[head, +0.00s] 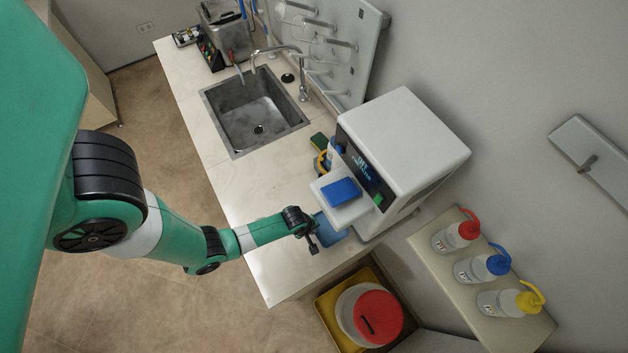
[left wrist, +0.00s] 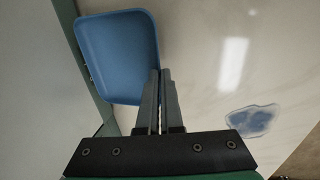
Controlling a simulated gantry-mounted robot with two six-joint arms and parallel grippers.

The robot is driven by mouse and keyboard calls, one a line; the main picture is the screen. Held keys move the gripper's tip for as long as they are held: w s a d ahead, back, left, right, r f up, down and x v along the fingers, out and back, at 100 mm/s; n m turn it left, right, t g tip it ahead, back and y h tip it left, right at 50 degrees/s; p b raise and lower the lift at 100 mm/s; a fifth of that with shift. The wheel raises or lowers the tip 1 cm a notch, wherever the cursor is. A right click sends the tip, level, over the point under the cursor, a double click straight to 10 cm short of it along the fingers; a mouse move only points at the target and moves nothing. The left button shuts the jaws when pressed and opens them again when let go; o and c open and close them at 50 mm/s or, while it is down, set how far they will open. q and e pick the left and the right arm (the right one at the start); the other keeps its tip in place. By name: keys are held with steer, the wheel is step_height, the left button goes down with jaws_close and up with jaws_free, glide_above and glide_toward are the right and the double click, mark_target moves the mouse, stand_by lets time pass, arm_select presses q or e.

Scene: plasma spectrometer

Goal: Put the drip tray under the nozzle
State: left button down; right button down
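The blue drip tray (head: 330,231) is a shallow square dish at the counter's front right, close to the white spectrometer (head: 400,140). In the left wrist view the tray (left wrist: 115,50) lies at upper left, beside a grey-green edge. My left gripper (head: 312,242) is at the tray's near edge. In the wrist view its fingers (left wrist: 160,78) are nearly together, with the tray's rim at their tips; they look closed on that rim. The nozzle is not visible; the spectrometer's protruding white shelf with a blue block (head: 341,192) hides the space below. My right gripper is not in view.
A blue translucent puddle (left wrist: 252,121) lies on the counter, right of the fingers. A sink (head: 255,112) is further back. A lidded red and white bucket (head: 370,313) stands below the counter's right end. Wash bottles (head: 483,267) stand on a side shelf.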

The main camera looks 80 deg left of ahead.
mark_target(313, 236)
arm_select(q)
steer(key=b+x, duration=0.2)
steer(key=x, duration=0.1)
steer(key=shift+s+d+f+b, duration=0.15)
steer(key=shift+s+f+b, duration=0.05)
steer(key=shift+s+b, duration=0.1)
steer(key=shift+f, duration=0.3)
steer(key=shift+r, duration=0.1)
steer(key=c, duration=1.1)
jaws_free()
